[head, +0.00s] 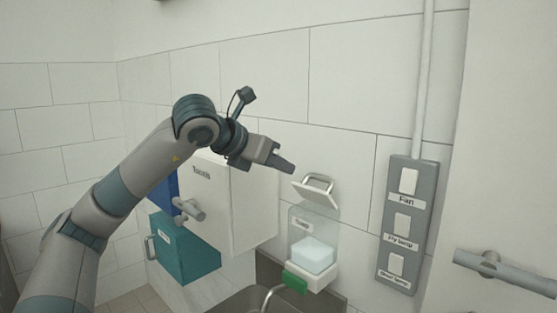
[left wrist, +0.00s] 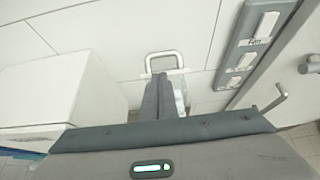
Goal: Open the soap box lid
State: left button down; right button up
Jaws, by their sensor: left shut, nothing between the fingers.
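The soap box (head: 314,228) is a clear wall-mounted dispenser with a pale block or filling inside and a green part at its bottom front. Its white lid (head: 316,194) with a loop handle (head: 318,179) is at the top and looks tilted. I cannot tell how far it stands open. My left gripper (head: 289,167) is shut and empty, just up and left of the lid handle, apparently apart from it. In the left wrist view the closed fingers (left wrist: 160,97) point toward the handle (left wrist: 164,55) and hide most of the box. My right gripper is not in view.
A white towel box (head: 235,205) is on the wall left of the soap box, under my left arm. A teal box (head: 183,252) hangs lower left. A grey switch panel (head: 407,225) is to the right. A sink (head: 245,301) lies below. The wall above is clear.

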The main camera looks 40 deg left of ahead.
pick_arm(q)
jog(key=p, duration=0.4)
send_near(318, 176)
jog(key=f+x, duration=0.1)
jog(key=x, duration=0.3)
jog(key=shift+p+x, duration=0.7)
jog(key=shift+x, duration=0.05)
jog(key=shift+w+r, duration=0.1)
jog(key=shift+w, duration=0.05)
jog(key=shift+w+d+b, duration=0.1)
jog(key=shift+w+b, duration=0.35)
jog(key=shift+b, duration=0.8)
jog(key=shift+w+b, duration=0.2)
jog(key=shift+b, duration=0.15)
jog(key=shift+w+r, duration=0.25)
jog(key=shift+w, duration=0.1)
jog(key=shift+s+r, duration=0.1)
